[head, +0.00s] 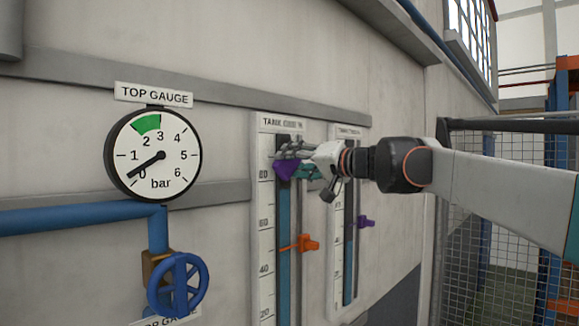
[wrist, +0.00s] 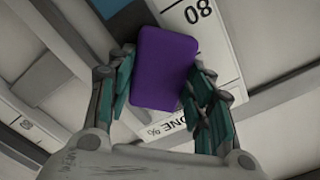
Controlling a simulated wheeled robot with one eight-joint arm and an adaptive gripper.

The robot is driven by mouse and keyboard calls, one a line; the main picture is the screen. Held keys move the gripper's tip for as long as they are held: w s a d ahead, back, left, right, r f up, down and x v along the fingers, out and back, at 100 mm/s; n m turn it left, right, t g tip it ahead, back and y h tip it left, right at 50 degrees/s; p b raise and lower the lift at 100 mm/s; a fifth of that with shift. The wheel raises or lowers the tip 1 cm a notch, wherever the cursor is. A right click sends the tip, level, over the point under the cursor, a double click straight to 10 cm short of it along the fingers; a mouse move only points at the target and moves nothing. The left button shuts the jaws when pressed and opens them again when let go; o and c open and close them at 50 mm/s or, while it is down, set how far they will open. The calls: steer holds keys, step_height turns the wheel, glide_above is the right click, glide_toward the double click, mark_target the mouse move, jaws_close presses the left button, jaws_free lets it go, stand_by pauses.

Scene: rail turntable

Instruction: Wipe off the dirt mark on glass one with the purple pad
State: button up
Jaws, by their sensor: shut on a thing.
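The purple pad (wrist: 165,68) is held between the fingers of my gripper (wrist: 158,92) in the wrist view. In the head view my gripper (head: 292,160) is at the top of the left level gauge, and part of the purple pad (head: 285,169) shows there. The left gauge glass (head: 284,215) is a tall strip with a blue-teal column and a number scale; its label is partly covered, and "ONE" shows in the wrist view. The pad and gripper cover the upper glass. I see no dirt mark. Whether the pad touches the glass, I cannot tell.
An orange pointer (head: 306,243) sticks out from the left gauge. A second gauge (head: 349,240) with a purple pointer (head: 365,222) stands to its right. The round top gauge (head: 154,155), a blue valve wheel (head: 178,286) and blue pipe are at left. A mesh fence (head: 490,220) stands at right.

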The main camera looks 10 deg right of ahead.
steer(key=shift+r+p, duration=2.05)
steer(key=shift+r, duration=1)
steer(key=shift+f+b, duration=3.7)
steer(key=shift+f, duration=2.75)
steer(key=shift+r+p, duration=4.4)
steer(key=shift+r, duration=2.05)
steer(key=shift+s+d+f, duration=0.1)
glide_toward(285, 138)
steer(key=shift+s+a, duration=0.1)
steer(key=shift+a, duration=0.15)
